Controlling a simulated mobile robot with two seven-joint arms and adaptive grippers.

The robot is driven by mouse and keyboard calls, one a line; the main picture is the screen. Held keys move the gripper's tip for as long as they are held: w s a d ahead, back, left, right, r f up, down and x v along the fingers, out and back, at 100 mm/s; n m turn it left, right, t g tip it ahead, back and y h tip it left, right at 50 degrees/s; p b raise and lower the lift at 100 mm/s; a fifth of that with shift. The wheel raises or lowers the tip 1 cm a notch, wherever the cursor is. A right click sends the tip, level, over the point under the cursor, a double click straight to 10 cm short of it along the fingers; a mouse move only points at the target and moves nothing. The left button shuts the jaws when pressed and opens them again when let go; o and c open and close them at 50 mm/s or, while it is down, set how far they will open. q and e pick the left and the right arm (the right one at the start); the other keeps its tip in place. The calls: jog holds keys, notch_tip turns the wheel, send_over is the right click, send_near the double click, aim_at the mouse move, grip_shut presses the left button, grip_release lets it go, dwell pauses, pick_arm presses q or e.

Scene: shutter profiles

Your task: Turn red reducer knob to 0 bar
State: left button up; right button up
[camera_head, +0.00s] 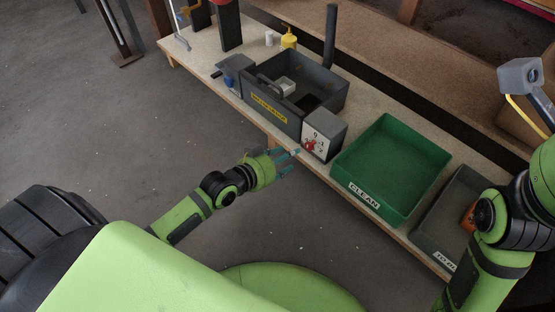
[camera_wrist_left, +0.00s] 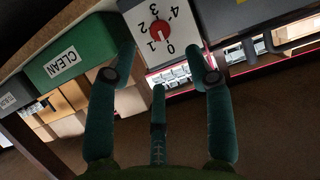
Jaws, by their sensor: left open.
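The red reducer knob (camera_head: 310,144) sits on the white dial face of a grey box (camera_head: 333,129) at the front edge of the bench. In the left wrist view the red knob (camera_wrist_left: 159,38) is at the top middle, with numbers 0 to 4 printed around it. I cannot tell for sure which number it points to. My left gripper (camera_head: 288,160) is open and empty, in front of the dial and apart from the knob. In the left wrist view its fingers (camera_wrist_left: 164,72) spread below and beside the dial.
A green tray (camera_head: 347,183) labelled CLEAN stands right of the dial box, with a grey bin (camera_head: 432,228) beyond it. A dark grey box with a yellow label (camera_head: 269,109) stands left. A yellow bottle (camera_head: 289,39) is behind. The floor before the bench is clear.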

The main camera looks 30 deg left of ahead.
pick_arm(q)
jog(key=shift+v, duration=1.6)
